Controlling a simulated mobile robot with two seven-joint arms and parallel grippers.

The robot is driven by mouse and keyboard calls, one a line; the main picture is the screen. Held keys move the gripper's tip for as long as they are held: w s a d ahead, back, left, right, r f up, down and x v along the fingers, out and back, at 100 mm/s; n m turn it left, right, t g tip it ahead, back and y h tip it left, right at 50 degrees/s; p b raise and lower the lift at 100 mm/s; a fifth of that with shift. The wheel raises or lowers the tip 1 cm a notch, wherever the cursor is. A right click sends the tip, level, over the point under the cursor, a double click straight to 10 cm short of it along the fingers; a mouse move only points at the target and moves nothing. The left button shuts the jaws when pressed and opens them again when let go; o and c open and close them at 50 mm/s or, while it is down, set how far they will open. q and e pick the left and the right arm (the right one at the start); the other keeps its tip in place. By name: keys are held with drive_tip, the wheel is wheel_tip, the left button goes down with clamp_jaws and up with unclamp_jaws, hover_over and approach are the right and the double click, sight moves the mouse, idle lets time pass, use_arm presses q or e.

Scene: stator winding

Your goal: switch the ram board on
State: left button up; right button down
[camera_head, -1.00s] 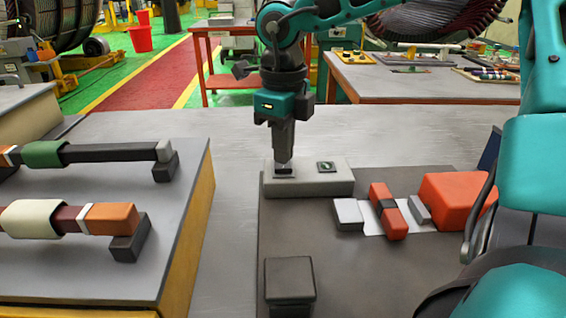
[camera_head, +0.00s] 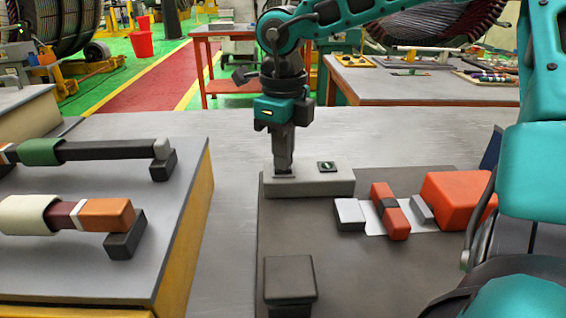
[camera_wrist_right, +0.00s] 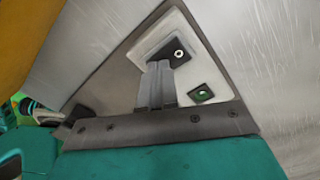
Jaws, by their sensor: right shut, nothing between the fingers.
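The ram board is a pale grey box (camera_head: 335,186) at the back of the dark mat. A green-and-dark square (camera_head: 326,167) sits on its right half; it also shows in the right wrist view (camera_wrist_right: 202,93). My right gripper (camera_head: 284,172) is shut and empty, pointing down over the board's left half. In the head view its fingertips hide the switch there. In the right wrist view, the dark switch plate (camera_wrist_right: 181,50) shows just past the fingertips (camera_wrist_right: 158,66). I cannot tell whether they touch it. My left gripper is not in view.
An orange-red block (camera_head: 452,197), an orange bar (camera_head: 391,212) and small grey blocks lie right of the board. A dark block (camera_head: 290,277) stands in front. A bench (camera_head: 120,275) with wrapped bars is on the left. Bare grey tabletop (camera_head: 225,150) lies left of the board.

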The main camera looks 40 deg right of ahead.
drive_tip(key=shift+r+p, duration=2.3)
drive_tip(key=shift+r, duration=1.15)
drive_tip(key=shift+f, duration=0.1)
